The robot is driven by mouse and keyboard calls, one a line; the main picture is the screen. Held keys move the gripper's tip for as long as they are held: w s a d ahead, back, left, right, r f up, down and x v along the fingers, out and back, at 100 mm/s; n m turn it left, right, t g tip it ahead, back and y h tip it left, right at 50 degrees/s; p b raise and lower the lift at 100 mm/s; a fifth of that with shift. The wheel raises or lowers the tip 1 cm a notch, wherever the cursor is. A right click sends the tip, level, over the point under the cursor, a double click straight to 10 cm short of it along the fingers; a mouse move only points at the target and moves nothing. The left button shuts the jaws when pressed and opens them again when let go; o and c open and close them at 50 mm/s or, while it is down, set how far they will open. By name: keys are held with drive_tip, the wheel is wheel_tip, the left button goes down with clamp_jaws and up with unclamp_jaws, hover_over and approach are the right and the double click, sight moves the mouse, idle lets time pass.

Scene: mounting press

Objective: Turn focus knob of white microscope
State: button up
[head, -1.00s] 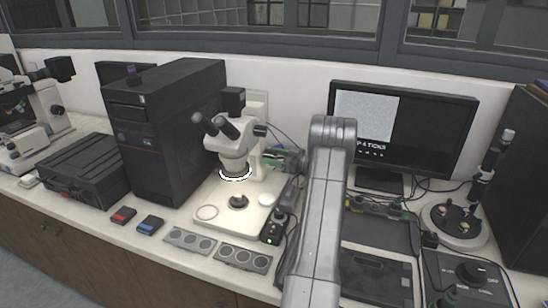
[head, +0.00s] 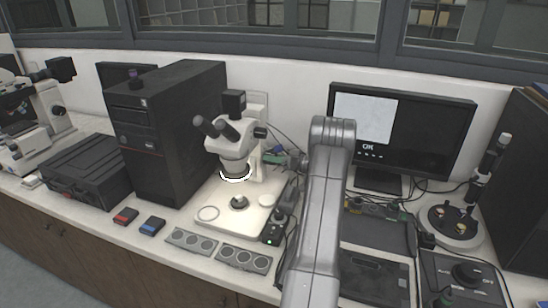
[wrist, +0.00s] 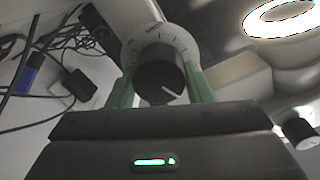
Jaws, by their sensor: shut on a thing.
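The white microscope (head: 230,160) stands on its pale base left of the middle in the head view, with its ring light lit. In the wrist view its black focus knob (wrist: 158,80) has a white index line and sits in front of a pale, marked dial (wrist: 160,35). My gripper (wrist: 161,90) has one green finger on each side of the knob and is shut on it. In the head view my gripper (head: 276,157) is at the right side of the microscope's column, partly hidden by my arm. The knob is hidden there.
A black computer tower (head: 170,130) stands left of the microscope. A monitor (head: 425,135) showing "OK" is behind my arm on the right. Grey blocks with round dials (head: 190,241) line the front edge. Cables (wrist: 75,45) run left of the knob in the wrist view.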

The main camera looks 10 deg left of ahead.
drive_tip(key=o, duration=1)
drive_tip(key=b+v, duration=0.3)
drive_tip(key=v, duration=1.1)
drive_tip(key=shift+a, duration=0.1)
drive_tip(key=p+x, duration=0.3)
drive_tip(key=x, duration=1)
drive_tip(key=shift+w+a+r, duration=0.1)
drive_tip(key=shift+a, duration=0.35)
drive_tip(key=shift+n+b, duration=0.35)
drive_tip(key=shift+n, duration=0.25)
